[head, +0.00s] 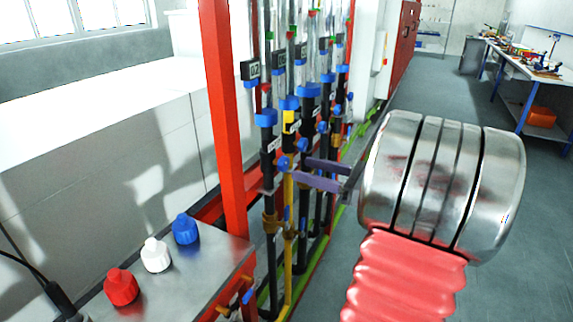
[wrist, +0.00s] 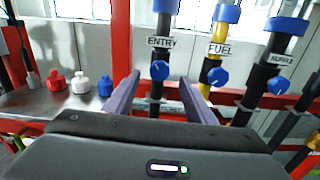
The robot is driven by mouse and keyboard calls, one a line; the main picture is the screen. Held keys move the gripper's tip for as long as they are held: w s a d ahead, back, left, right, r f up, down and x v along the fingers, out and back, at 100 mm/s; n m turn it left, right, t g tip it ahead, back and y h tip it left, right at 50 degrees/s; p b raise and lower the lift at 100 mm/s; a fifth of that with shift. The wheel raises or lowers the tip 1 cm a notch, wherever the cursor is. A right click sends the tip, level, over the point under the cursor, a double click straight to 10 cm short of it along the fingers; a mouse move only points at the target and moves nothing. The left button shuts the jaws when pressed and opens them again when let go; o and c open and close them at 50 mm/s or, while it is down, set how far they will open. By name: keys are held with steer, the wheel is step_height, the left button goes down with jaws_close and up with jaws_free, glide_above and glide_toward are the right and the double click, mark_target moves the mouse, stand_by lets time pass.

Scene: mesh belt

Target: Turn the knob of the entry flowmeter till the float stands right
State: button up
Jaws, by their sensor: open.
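The entry flowmeter's blue knob (wrist: 160,70) sits under the ENTRY label (wrist: 161,42) on a black pipe. My gripper (wrist: 161,79) is open, its two purple fingers either side of the knob in the picture, with gaps on both sides. In the head view my gripper (head: 300,169) is beside the entry knob (head: 284,163), coming from the right; contact cannot be told. The entry flowmeter's clear tube (head: 268,55) rises above a blue collar (head: 265,117). Small red and green marks show along it; which is the float, and its level, I cannot tell.
The fuel knob (wrist: 217,76) on a yellow pipe and another blue knob (wrist: 278,85) stand close at the right. A red post (head: 224,115) rises left of the pipes. Open floor lies right.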

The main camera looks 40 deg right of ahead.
mark_target(287, 164)
steer(key=shift+x, duration=3.4)
steer(key=shift+c, duration=0.3)
steer(key=c, duration=1)
